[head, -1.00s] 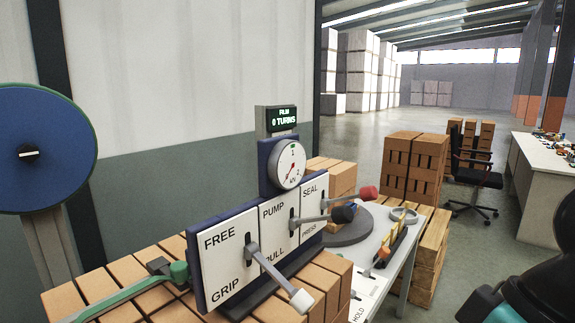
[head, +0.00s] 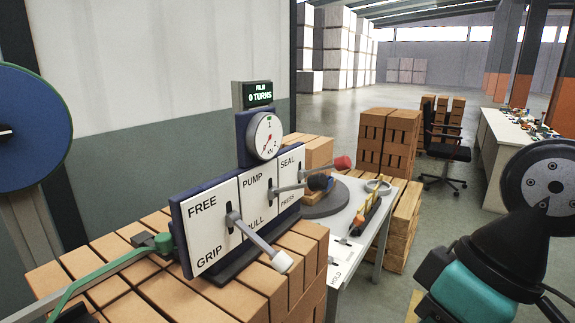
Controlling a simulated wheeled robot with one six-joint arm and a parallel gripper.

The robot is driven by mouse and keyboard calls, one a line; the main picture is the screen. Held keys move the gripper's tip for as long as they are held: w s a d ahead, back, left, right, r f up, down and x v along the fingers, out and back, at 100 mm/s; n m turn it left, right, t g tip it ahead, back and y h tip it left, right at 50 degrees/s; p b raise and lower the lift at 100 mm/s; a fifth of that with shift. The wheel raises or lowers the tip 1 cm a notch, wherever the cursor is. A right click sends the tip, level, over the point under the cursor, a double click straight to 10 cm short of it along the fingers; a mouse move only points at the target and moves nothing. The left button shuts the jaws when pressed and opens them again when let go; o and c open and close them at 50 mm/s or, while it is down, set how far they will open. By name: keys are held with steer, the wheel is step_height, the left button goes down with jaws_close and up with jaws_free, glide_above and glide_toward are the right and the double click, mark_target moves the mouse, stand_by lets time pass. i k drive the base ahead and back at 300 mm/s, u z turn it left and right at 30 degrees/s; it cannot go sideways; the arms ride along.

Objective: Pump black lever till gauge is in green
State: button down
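The black lever (head: 318,183) sticks out from the PUMP/PULL section of the white lever panel (head: 205,232), between a white-tipped lever (head: 280,261) and a red-tipped lever (head: 341,163). The round gauge (head: 265,137) stands above the panel. Its red needle points to the lower left, and a small green mark is at the top of the dial, so the needle is outside the green. Part of my arm shows at the right, well apart from the levers. My gripper is not clearly visible.
The panel stands on stacked bricks (head: 165,287). A green strap (head: 85,275) runs in from the left beside a blue reel (head: 30,125). A white table (head: 345,250) with tools stands right of the panel. A display (head: 258,93) reads FILM 0 TURNS.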

mark_target(316, 182)
steer(key=k, duration=0.45)
steer(key=z, duration=0.7)
steer(key=i, duration=0.75)
steer(key=u, duration=1.35)
